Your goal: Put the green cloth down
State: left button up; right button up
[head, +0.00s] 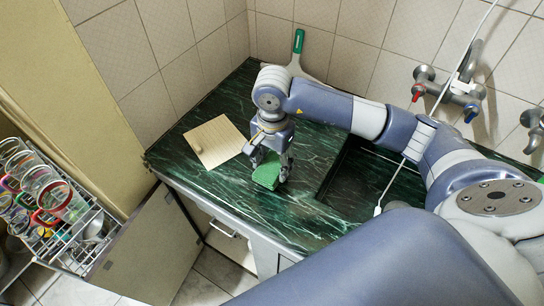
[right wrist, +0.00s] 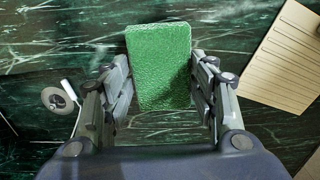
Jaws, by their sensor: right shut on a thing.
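The green cloth (head: 266,176) is a small textured block shape at the dark green marble counter (head: 215,205), left of the sink. My right gripper (head: 271,166) points down over the counter and is shut on the cloth. In the right wrist view the cloth (right wrist: 160,62) lies between the two fingers of the right gripper (right wrist: 160,82). I cannot tell whether the cloth's underside touches the counter. My left gripper is not in view.
A beige ridged board (head: 213,142) lies on the counter to the left of the gripper. The sink (head: 370,180) is to the right, below wall taps (head: 448,88). A green-handled tool (head: 298,45) leans at the back wall. A rack of glasses (head: 50,205) stands lower left.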

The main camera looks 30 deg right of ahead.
aim_at(272, 156)
jog(key=w, duration=0.1)
jog(key=w+d, duration=0.1)
jog(key=shift+w+d+f, duration=0.1)
jog(key=shift+w+f, duration=0.05)
jog(key=shift+w, duration=0.2)
notch_tip(272, 156, down, 3)
jog(key=shift+f+p, duration=0.15)
jog(key=shift+p, duration=0.85)
jog(key=shift+f, duration=0.1)
jog(key=shift+f+b, duration=0.15)
jog(key=shift+b, duration=0.15)
jog(key=o, duration=1.1)
jog(key=shift+c, duration=0.2)
